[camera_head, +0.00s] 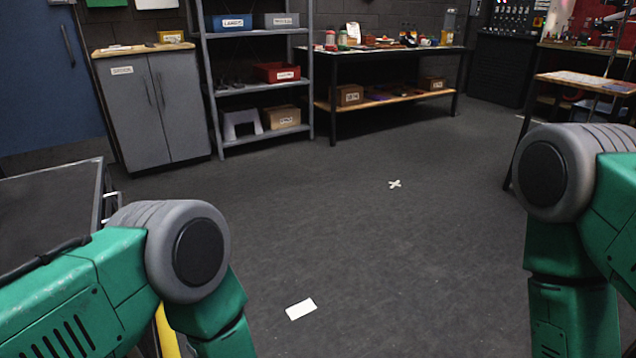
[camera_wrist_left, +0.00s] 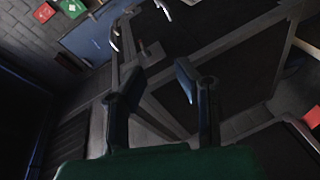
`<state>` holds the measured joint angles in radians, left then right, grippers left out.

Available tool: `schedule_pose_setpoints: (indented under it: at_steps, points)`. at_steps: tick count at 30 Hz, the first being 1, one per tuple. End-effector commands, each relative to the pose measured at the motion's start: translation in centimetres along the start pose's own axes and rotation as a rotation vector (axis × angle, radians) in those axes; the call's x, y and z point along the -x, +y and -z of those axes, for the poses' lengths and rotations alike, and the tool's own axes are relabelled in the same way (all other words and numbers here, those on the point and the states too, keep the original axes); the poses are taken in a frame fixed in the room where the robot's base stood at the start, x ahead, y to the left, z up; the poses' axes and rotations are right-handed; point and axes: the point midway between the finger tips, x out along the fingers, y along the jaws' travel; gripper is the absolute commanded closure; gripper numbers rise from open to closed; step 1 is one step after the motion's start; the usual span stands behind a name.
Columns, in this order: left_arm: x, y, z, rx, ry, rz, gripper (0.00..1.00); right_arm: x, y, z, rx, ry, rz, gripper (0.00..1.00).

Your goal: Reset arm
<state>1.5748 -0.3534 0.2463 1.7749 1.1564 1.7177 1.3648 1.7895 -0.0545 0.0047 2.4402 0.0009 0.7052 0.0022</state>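My left gripper (camera_wrist_left: 154,86) shows in the left wrist view with its two fingers apart and nothing between them. Behind the fingers are dark panels with grey frame bars. In the head view my two green arms with grey joints come in at the lower left and the right edge, both bending downward. Neither gripper shows in the head view, and my right gripper is in no view. I see no cue buttons in either view.
A dark panel with a metal frame (camera_head: 50,205) stands close at the left, beside my left arm. The middle floor is clear apart from a white card (camera_head: 300,309) and a cross mark (camera_head: 395,184). A cabinet (camera_head: 160,105), shelf rack (camera_head: 262,143) and workbench (camera_head: 385,52) line the back.

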Motion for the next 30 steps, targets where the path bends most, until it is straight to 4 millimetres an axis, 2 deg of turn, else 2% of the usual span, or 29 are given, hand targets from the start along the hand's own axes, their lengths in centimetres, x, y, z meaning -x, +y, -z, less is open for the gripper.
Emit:
schedule_pose_setpoints:
  at_steps: [6, 10, 14, 19, 24, 30]
  points:
    - [-1.8, -2.8, 0.7, -0.352, -0.225, 0.133, 0.72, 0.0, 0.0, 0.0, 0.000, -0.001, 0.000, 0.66]
    - [-1.5, -5.6, 2.1, -0.660, -0.436, 0.229, 0.72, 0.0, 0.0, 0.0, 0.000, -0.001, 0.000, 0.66]
    - [1.1, -9.0, 5.4, -1.052, -0.749, 0.323, 0.72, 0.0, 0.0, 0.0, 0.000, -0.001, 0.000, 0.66]
    - [6.8, -12.1, 11.3, -1.464, -1.197, 0.370, 0.72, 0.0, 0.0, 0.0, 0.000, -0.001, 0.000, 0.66]
    - [12.2, -12.8, 16.8, -1.696, -1.575, 0.340, 0.72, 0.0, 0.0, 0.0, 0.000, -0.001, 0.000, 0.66]
    - [13.0, -8.1, 17.9, -1.702, -1.578, 0.329, 0.72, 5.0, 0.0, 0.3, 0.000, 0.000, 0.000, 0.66]
